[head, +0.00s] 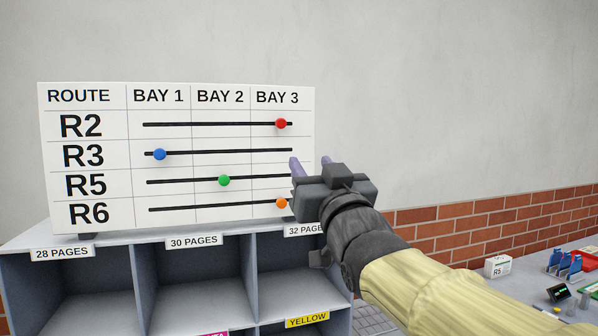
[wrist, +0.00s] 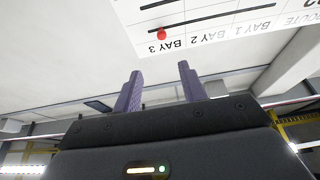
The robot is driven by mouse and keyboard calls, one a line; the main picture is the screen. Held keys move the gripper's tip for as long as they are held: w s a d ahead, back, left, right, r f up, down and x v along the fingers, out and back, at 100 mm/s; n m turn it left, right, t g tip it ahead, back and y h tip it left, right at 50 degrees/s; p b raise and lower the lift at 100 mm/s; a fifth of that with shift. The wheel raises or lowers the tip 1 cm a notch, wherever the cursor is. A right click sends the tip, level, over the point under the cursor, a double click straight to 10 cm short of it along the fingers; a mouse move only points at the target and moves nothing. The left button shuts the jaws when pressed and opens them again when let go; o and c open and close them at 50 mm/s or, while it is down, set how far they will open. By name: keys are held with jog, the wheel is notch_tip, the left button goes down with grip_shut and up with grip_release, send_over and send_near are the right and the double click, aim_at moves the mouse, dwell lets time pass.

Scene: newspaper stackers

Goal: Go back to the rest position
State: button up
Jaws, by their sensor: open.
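My gripper (head: 310,168) is open, with its two purple fingers apart and nothing between them. In the head view it stands in front of the right edge of the white route board (head: 100,107), around the R3 and R5 rows. In the wrist view the fingers (wrist: 160,88) point up toward the board (wrist: 240,45), which shows upside down. The red knob (head: 281,124) is in the Bay 3 column on R2, and it also shows in the wrist view (wrist: 161,34). The blue knob (head: 159,154) is at Bay 1, the green knob (head: 224,180) at Bay 2, and the orange knob (head: 282,203) at Bay 3.
A grey shelf unit (head: 130,262) with labelled compartments stands below the board. At the right are a small white R5 box (head: 498,267), blue holders (head: 565,262) and other small items. A brick band (head: 470,235) runs along the wall. The space above my arm at the right is free.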

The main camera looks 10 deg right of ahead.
jog(key=w+d+f+m+g+h+p, duration=0.15)
jog(key=f+g, duration=0.25)
jog(key=f, duration=0.9)
jog(key=w+d+f+g+h, duration=0.15)
jog(key=f+g, duration=0.35)
jog(key=f, duration=0.9)
jog(key=s+d+f+g+h+p, duration=0.1)
jog(key=s+d+f+g+p, duration=0.1)
jog(key=s+f+g, duration=0.8)
jog(key=s+f, duration=0.7)
jog(key=f, duration=0.4)
jog(key=shift+s+m, duration=0.2)
jog(key=shift+m, duration=0.15)
